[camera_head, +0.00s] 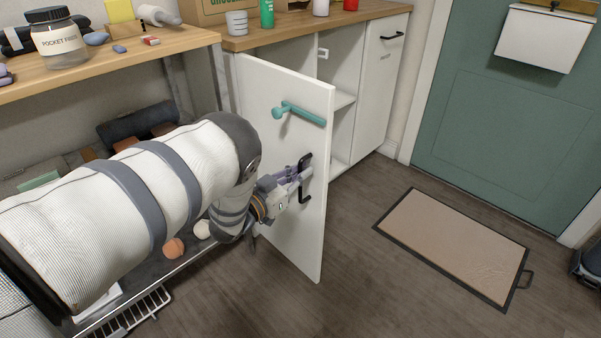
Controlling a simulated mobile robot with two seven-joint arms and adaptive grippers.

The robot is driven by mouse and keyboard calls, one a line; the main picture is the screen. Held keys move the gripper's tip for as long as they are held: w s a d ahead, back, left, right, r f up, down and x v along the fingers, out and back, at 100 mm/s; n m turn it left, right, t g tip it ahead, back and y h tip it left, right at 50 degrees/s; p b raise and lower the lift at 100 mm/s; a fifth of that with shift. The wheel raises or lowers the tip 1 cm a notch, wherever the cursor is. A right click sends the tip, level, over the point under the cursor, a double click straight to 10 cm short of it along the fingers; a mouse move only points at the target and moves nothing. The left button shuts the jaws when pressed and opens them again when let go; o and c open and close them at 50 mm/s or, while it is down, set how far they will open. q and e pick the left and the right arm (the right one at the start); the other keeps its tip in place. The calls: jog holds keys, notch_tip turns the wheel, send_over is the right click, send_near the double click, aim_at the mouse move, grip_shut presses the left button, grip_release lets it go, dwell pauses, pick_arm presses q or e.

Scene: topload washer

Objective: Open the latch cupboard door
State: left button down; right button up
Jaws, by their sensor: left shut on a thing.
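The white latch cupboard door (285,95) stands swung out from the cupboard, so the shelved inside (343,60) shows behind it. A teal latch lever (300,112) sits on the upper part of the door. A black bar handle (304,178) is below it. My left gripper (303,174) is shut on the black handle, with the arm coming in from the left. The arm hides the lower left part of the door. My right gripper is not in view.
A second white cupboard door (380,85) with a black handle is closed to the right. An open-shelf bench (190,38) with a jar and small items stands at left. A framed mat (455,240) lies on the floor before a green door (510,130).

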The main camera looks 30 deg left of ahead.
pick_arm(q)
jog(key=c, duration=1.7)
grip_release()
jog(key=s, duration=0.4)
jog(key=s+a, duration=0.1)
jog(key=s, duration=0.7)
jog(key=shift+a, duration=0.35)
